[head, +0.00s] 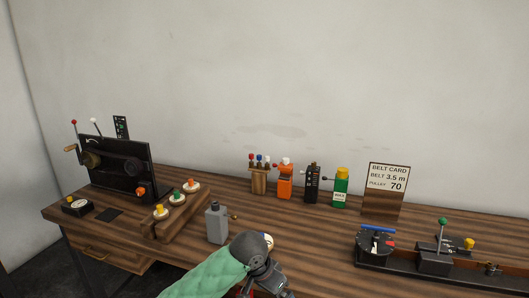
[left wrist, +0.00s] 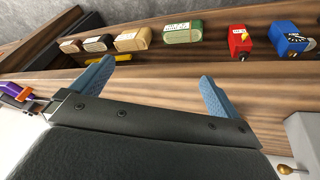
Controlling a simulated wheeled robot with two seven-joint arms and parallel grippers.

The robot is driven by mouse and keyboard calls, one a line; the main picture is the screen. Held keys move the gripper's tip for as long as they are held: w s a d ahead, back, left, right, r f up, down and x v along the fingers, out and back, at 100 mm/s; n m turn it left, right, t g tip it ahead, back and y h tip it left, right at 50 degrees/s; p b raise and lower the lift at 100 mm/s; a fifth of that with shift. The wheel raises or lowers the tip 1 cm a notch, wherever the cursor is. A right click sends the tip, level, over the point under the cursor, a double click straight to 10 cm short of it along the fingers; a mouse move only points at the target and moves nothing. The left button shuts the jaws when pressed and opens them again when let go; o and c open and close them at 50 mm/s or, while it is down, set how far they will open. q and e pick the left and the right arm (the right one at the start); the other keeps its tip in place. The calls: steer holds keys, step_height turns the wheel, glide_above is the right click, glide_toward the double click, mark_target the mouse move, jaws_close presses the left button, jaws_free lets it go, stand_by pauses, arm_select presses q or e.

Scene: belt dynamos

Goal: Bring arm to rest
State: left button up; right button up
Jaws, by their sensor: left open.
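My left arm, in a green padded sleeve (head: 213,273), reaches in from the bottom of the head view over the front of the workbench (head: 320,235). Its dark wrist (head: 262,268) is at the bottom edge; the fingers are not clear there. In the left wrist view my left gripper (left wrist: 155,70) is open, its two blue fingers wide apart, with bare wood and nothing held between them. My right arm and gripper are not in view.
A grey bottle (head: 216,223) stands close by the left wrist. A black machine (head: 122,166) with levers is at left. Orange (head: 285,183), black (head: 312,184) and green (head: 341,189) items line the back, beside a belt card (head: 386,185). A lever rig (head: 436,258) is at right.

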arm_select(q)
steer(key=s+a+f+n+t+h, duration=0.1)
steer(key=s+a+f+n+t, duration=0.15)
steer(key=s+a+f, duration=0.65)
steer(key=s+a+f+n+y, duration=0.2)
steer(key=s+a+f, duration=0.2)
steer(key=s+a, duration=0.5)
steer(key=s+a+f+n+y, duration=0.2)
steer(key=s+a+f+y, duration=0.15)
steer(key=s+a, duration=0.45)
steer(key=s+d+f+g, duration=0.1)
steer(key=s+d+f, duration=0.1)
steer(key=f, duration=1.7)
steer(key=s+d+f+g+h, duration=0.1)
steer(key=s+f, duration=0.4)
steer(key=f, duration=1.5)
steer(key=shift+d+f+g, duration=0.15)
steer(key=shift+d+g, duration=0.4)
steer(key=shift+d, duration=0.6)
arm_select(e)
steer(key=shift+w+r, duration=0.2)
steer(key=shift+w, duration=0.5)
